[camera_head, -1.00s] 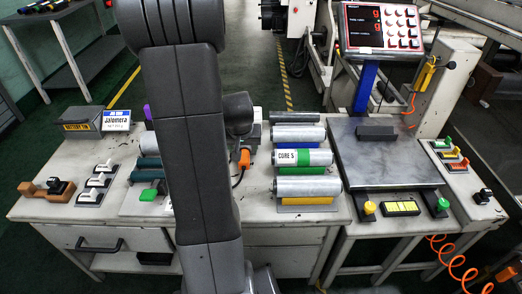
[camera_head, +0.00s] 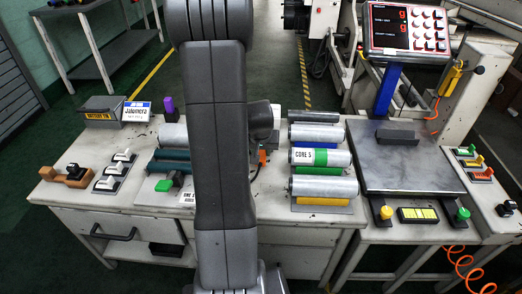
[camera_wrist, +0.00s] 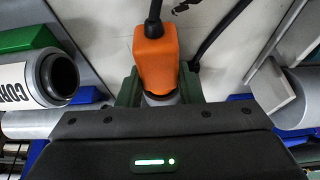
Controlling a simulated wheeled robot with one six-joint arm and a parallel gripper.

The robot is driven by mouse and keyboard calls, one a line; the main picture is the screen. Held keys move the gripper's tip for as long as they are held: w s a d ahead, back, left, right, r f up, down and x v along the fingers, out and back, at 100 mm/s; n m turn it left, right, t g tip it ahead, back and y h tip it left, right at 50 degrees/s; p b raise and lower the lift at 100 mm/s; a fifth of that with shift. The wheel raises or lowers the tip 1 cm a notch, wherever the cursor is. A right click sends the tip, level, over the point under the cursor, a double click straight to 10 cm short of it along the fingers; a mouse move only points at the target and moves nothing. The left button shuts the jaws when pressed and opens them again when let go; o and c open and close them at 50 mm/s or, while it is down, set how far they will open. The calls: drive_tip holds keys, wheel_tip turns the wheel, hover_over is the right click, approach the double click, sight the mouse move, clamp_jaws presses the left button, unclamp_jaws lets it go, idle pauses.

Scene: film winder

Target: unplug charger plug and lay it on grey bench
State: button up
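The orange charger plug (camera_wrist: 155,62) is in the upper middle of the wrist view, with its black cable running up out of the picture. The dark green fingers of my gripper (camera_wrist: 159,88) lie close along both sides of the plug with no clear gap, and look shut on it. A small grey part shows below the plug between the fingers. In the head view a sliver of the plug (camera_head: 262,157) shows beside my arm, which hides my gripper. The plug's socket is not clearly visible. The grey bench (camera_head: 330,219) spans the head view and carries the rollers.
The CORE 5 roller (camera_head: 338,157) and other silver rollers lie right of the plug. A steel plate (camera_head: 405,180) is farther right, below the red readout box (camera_head: 408,28). White switches (camera_head: 118,168) stand at the left. A bare strip lies along the bench's front left.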

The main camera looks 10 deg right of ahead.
sight(260, 174)
drive_tip(key=shift+o, duration=1.2)
drive_tip(key=c, duration=0.3)
drive_tip(key=shift+s, duration=0.15)
drive_tip(key=shift+s+a+b, duration=0.25)
drive_tip(key=shift+s+b, duration=0.05)
drive_tip(key=shift+s, duration=0.35)
drive_tip(key=shift+s+a+b, duration=0.2)
drive_tip(key=shift+s+b, duration=0.1)
drive_tip(key=shift+s, duration=0.35)
drive_tip(key=shift+s+a+b, duration=0.15)
drive_tip(key=shift+s+b, duration=0.1)
drive_tip(key=shift+s, duration=0.3)
drive_tip(key=shift+s+a+b, duration=0.15)
drive_tip(key=shift+s+b, duration=0.1)
drive_tip(key=shift+s, duration=0.25)
